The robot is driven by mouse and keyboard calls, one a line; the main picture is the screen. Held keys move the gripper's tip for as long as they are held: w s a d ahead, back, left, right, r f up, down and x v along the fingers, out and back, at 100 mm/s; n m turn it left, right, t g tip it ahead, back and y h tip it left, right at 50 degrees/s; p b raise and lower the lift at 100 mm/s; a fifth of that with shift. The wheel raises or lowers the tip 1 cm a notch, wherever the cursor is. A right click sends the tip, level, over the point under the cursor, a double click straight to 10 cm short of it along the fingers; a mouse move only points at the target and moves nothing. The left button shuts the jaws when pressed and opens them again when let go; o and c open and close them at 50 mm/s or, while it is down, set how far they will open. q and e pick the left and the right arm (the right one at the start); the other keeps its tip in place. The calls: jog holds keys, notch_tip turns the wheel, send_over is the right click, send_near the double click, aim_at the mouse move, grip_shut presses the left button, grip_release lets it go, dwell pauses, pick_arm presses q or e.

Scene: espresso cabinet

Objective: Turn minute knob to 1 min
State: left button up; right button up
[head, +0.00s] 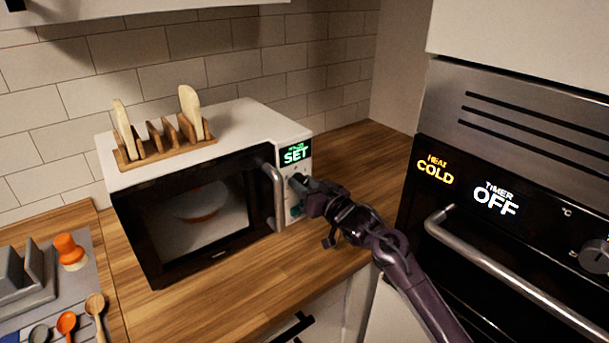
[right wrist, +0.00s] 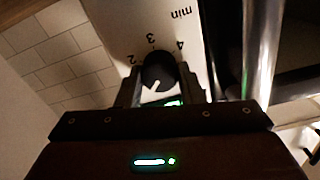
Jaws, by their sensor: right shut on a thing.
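The white microwave (head: 262,125) stands on the wooden counter with its door closed. Its display (head: 295,153) shows SET in green. In the right wrist view the dark round minute knob (right wrist: 158,71) sits on the white panel, with the numerals 2, 3, 4 and "min" around its far side. The knob's white pointer line points to the lower left of that picture, and the numeral there is hidden. My right gripper (right wrist: 159,84) is shut on the knob, one finger on each side. In the head view the gripper (head: 300,189) is at the control panel. My left gripper is not in view.
The microwave's door handle (head: 274,196) is just left of the gripper. The oven (head: 470,230) with its long handle stands to the right. A wooden rack (head: 165,152) sits on the microwave. Counter (head: 235,285) is clear in front.

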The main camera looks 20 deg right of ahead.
jog(key=shift+r+m+p, duration=0.1)
jog(key=shift+m+p, duration=0.85)
jog(key=shift+m, duration=0.45)
jog(key=o, duration=1)
jog(key=shift+s+d, duration=0.1)
jog(key=shift+s+d+f, duration=0.1)
jog(key=shift+s+f, duration=0.1)
jog(key=shift+s, duration=0.1)
jog(key=b+v, duration=0.1)
jog(key=v, duration=0.6)
jog(key=shift+b, duration=0.4)
jog(key=shift+r, duration=0.15)
